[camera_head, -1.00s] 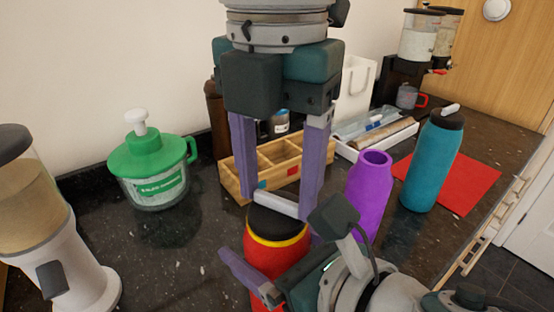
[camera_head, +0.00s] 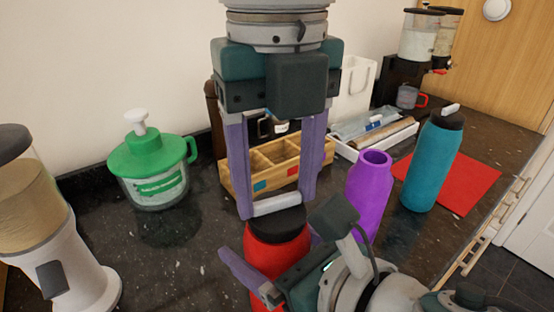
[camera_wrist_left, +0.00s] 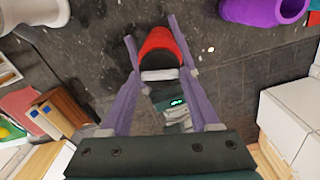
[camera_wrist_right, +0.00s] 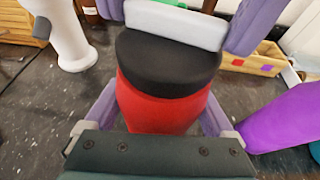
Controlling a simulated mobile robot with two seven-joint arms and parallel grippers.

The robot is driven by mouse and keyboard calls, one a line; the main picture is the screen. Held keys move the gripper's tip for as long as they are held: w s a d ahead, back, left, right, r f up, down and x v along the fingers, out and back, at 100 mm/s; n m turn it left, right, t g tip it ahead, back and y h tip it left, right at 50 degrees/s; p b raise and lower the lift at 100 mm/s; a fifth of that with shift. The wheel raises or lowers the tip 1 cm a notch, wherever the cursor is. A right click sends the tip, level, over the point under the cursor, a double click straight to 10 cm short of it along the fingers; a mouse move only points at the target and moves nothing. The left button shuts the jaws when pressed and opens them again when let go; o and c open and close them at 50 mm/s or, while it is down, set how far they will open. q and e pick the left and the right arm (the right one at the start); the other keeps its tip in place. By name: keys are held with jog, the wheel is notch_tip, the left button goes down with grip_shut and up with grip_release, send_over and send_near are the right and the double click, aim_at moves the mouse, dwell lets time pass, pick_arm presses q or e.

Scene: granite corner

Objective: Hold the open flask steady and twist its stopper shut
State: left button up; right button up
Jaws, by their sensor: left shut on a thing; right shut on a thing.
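The red flask (camera_head: 262,262) stands upright on the dark counter at the lower middle of the head view. Its black stopper (camera_head: 279,226) sits on top with a pale bar handle (camera_head: 276,205), and no yellow ring shows below it. My left gripper (camera_head: 276,207) points down from above, shut on the stopper's bar handle. My right gripper (camera_head: 270,247) comes from the lower right and is shut around the flask's body. The right wrist view shows the flask (camera_wrist_right: 160,115) between its fingers, with the stopper (camera_wrist_right: 165,65) and handle (camera_wrist_right: 176,24) above.
A purple bottle (camera_head: 369,195) stands close right of the flask; a teal bottle (camera_head: 433,165) stands beyond it near a red mat (camera_head: 475,180). A wooden divided box (camera_head: 238,187) is behind. A green-lidded jar (camera_head: 150,160) stands left, with free counter before it.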

aim_at(277, 197)
pick_arm(q)
jog(key=shift+n, duration=0.9)
jog(key=o, duration=1.1)
notch_tip(277, 197, up, 12)
